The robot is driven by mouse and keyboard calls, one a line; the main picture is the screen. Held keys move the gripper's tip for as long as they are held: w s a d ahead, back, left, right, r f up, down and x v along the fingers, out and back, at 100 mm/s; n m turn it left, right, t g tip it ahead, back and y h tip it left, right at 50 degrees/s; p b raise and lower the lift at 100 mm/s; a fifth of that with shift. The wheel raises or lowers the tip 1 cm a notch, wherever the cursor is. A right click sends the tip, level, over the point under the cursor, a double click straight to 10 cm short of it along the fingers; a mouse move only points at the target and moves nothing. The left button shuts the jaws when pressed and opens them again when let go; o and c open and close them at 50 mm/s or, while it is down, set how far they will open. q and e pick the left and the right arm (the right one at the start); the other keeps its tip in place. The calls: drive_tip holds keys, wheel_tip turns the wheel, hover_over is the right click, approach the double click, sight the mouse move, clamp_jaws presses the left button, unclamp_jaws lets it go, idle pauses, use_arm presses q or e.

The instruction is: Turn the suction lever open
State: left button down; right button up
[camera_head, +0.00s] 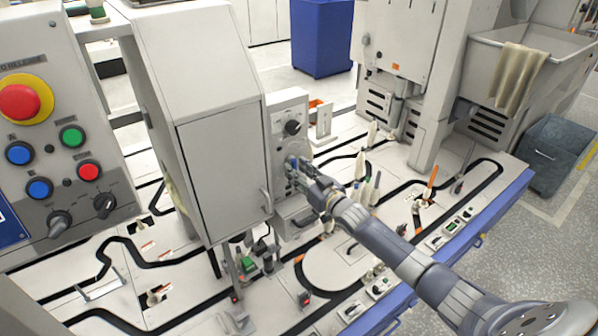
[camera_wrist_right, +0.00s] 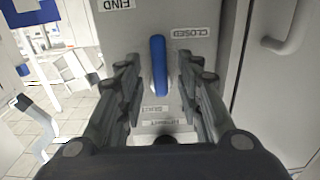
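The suction lever (camera_wrist_right: 158,66) is a blue handle on a light grey panel (camera_wrist_right: 140,20). In the right wrist view it stands upright in the picture, between my right gripper's fingers (camera_wrist_right: 158,95). The fingers are open, with a gap on each side of the lever. A label reading CLOSED, upside down, is beside the lever. In the head view my right gripper (camera_head: 300,174) is at the front of the grey control box (camera_head: 289,106), below its black knob (camera_head: 292,128). Only a bit of the blue lever shows there. My left gripper is not in view.
A grey cabinet (camera_head: 215,175) with a door handle stands directly left of the control box in the head view. A panel with coloured buttons (camera_head: 72,136) is at the left.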

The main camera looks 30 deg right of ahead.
clamp_jaws()
drive_tip(key=shift+n, duration=0.3)
drive_tip(key=n, duration=0.5)
drive_tip(key=d+r+n+b, duration=0.1)
drive_tip(key=n, duration=0.5)
drive_tip(key=n+b, duration=0.1)
drive_tip(key=n, duration=0.5)
drive_tip(key=shift+w+d+r, duration=0.1)
drive_tip(key=shift+d+r, duration=0.1)
drive_tip(key=shift+d, duration=0.1)
drive_tip(key=shift+n, duration=0.3)
idle(0.3)
